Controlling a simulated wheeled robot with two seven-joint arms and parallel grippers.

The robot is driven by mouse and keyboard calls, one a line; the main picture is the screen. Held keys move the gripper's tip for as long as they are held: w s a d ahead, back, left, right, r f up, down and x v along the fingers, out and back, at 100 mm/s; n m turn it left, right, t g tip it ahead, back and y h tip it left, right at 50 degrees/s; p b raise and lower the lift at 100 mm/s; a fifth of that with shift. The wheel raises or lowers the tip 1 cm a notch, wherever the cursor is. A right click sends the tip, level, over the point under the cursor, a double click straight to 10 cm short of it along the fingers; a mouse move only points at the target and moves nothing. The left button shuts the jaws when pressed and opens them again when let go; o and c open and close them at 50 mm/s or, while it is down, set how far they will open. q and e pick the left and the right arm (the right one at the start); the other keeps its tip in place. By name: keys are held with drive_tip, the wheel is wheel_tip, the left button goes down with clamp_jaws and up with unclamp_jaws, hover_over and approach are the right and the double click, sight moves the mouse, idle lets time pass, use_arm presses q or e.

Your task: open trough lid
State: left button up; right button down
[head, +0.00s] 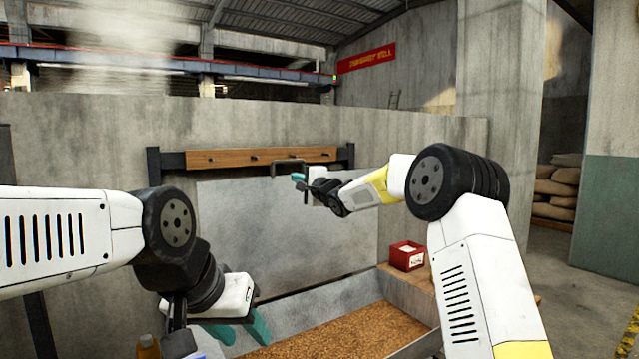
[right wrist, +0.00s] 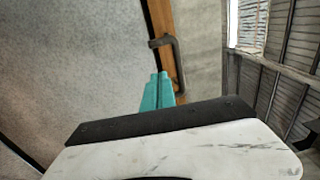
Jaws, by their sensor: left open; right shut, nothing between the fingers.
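The trough lid (head: 285,232) is a large grey metal panel. It stands raised and steeply tilted behind the trough (head: 330,338), near a wooden rail. Its dark handle (head: 290,163) is at the top edge; the handle also shows in the right wrist view (right wrist: 176,62). My right gripper (head: 298,178) is shut and empty, close to the handle. Its teal fingers (right wrist: 157,92) are pressed together beside the handle in the right wrist view; I cannot tell whether they touch it. My left gripper (head: 241,334) is open and empty, low over the trough's left end.
Brown grain (head: 345,335) lies in the open trough. A red box (head: 407,256) stands on the ledge at the right. The wooden rail (head: 235,158) on dark posts runs behind the lid, before a concrete wall. Stacked sacks (head: 557,188) lie far right.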

drive_tip(key=s+d+f+n+g+h, duration=0.25)
drive_tip(key=s+d+h, duration=0.25)
drive_tip(key=s+d, duration=0.75)
drive_tip(key=s+d+f+n+g+h, duration=0.1)
drive_tip(key=s+d+f+n+h, duration=0.2)
drive_tip(key=s+d, duration=0.95)
drive_tip(key=s+f+n+g, duration=0.2)
drive_tip(key=s+f, duration=0.3)
drive_tip(key=s, duration=0.8)
drive_tip(key=s+d+f+n+g+h, duration=0.1)
drive_tip(key=s+f+n+g, duration=0.2)
drive_tip(key=s, duration=1.1)
wheel_tip(320, 180, down, 2)
drive_tip(key=shift+d+f+n+g, duration=0.1)
drive_tip(key=shift+d+n+g, duration=0.25)
drive_tip(key=shift+n, duration=0.1)
drive_tip(key=shift+w+a, duration=0.1)
drive_tip(key=shift+a, duration=0.05)
